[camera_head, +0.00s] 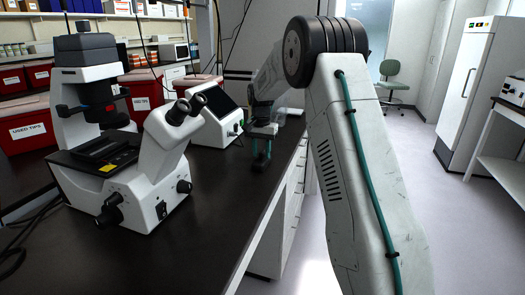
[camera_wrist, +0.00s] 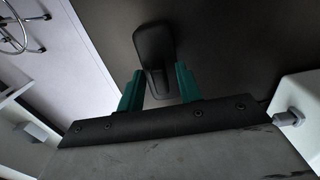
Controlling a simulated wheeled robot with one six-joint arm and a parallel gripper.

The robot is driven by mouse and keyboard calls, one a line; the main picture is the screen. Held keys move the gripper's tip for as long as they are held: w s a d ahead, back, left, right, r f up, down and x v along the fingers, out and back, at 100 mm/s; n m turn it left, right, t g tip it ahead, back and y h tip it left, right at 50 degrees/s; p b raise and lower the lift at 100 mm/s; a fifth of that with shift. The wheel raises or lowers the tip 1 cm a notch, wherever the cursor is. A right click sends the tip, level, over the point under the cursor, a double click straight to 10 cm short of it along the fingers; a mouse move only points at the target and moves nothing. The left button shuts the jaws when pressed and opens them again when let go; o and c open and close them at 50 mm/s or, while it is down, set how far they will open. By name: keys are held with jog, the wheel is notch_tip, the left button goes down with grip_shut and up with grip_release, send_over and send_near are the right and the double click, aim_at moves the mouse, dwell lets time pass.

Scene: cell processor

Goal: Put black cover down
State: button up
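The black cover (camera_wrist: 154,48) is a dark, rounded piece with a narrower lower part, seen in the wrist view at and beyond my fingertips. My gripper (camera_wrist: 158,80) has two teal fingers set apart, one on each side of the cover's narrow part. I cannot tell whether they press on it or stand clear. In the head view my gripper (camera_head: 261,155) points down close to the dark bench top (camera_head: 215,215), near its right edge.
A white microscope (camera_head: 155,165) stands on the bench at left. A white device with a dark screen (camera_head: 215,118) is just left of my gripper. Red bins (camera_head: 28,125) line the back. The bench front is clear. Open floor (camera_head: 425,170) lies to the right.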

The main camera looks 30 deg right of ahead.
aim_at(261, 151)
notch_tip(261, 151, up, 12)
jog(key=s+a+r+n, duration=0.2)
jog(key=s+a+r, duration=0.4)
jog(key=s+a, duration=0.15)
jog(key=s+a+r+n, duration=0.1)
jog(key=s+a+n, duration=0.15)
jog(key=s, duration=0.45)
jog(key=s+a+r+n, duration=0.1)
jog(key=s+a+r, duration=0.1)
jog(key=s+a, duration=0.35)
jog(key=s+a+f+n, duration=0.1)
jog(key=s+a+f, duration=0.1)
jog(key=s, duration=0.6)
jog(key=s+a+f+n+t, duration=0.1)
jog(key=s+f, duration=0.3)
jog(key=s, duration=0.5)
jog(key=s+a+f+n, duration=0.2)
jog(key=s+f+n, duration=0.1)
jog(key=s, duration=0.5)
jog(key=shift+s+a+f+t, duration=0.15)
jog(key=shift+a+f+t, duration=0.15)
jog(key=shift+a+f, duration=0.1)
